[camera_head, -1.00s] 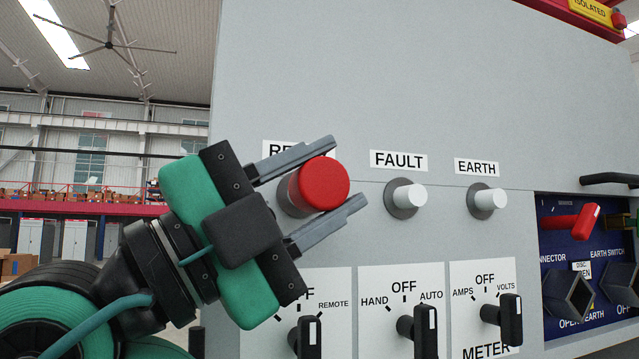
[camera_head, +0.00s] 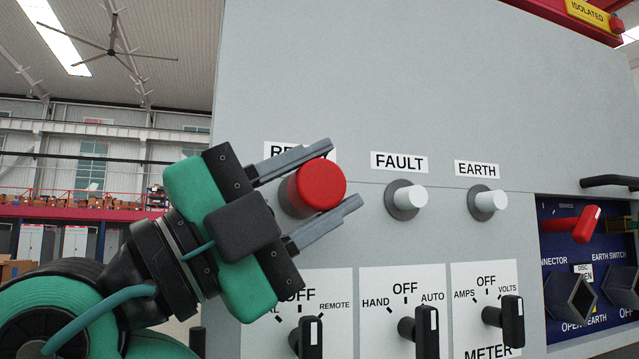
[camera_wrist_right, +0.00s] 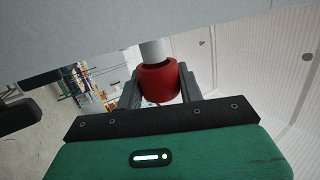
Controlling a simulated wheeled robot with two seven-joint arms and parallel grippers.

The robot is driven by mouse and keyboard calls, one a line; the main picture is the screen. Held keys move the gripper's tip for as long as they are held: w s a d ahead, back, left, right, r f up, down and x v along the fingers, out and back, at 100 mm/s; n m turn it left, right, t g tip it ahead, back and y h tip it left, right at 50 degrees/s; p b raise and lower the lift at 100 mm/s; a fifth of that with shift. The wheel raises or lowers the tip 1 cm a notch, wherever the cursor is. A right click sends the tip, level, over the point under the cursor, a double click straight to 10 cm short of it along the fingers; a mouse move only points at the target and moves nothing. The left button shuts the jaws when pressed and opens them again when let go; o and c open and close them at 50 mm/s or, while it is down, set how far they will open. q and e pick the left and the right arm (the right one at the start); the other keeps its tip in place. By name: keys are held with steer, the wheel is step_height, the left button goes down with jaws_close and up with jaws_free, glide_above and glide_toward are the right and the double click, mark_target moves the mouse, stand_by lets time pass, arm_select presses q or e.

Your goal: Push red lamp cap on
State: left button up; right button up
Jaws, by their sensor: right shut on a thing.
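The red lamp cap (camera_head: 321,184) is held between the two grey fingers of my right gripper (camera_head: 322,183), at the lamp under the partly hidden left label. A grey collar (camera_head: 291,197) shows behind the cap on the panel. In the right wrist view the red cap (camera_wrist_right: 158,82) sits between the fingers, and a pale lamp stem (camera_wrist_right: 152,50) runs from the panel to the cap's far end. The cap looks lined up with the stem; how deeply it is seated I cannot tell. My left gripper is not in view.
White lamps stand to the right under FAULT (camera_head: 409,198) and EARTH (camera_head: 490,202). Black rotary switches (camera_head: 309,337) stick out below, close under the gripper. A blue panel with a red handle (camera_head: 576,222) is at far right. The panel above the labels is clear.

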mark_target(307, 192)
steer(key=shift+w+a, duration=0.25)
steer(key=shift+w, duration=0.5)
steer(key=shift+w+a, duration=0.2)
steer(key=shift+w, duration=0.5)
steer(key=o, duration=1)
steer(key=shift+s, duration=0.1)
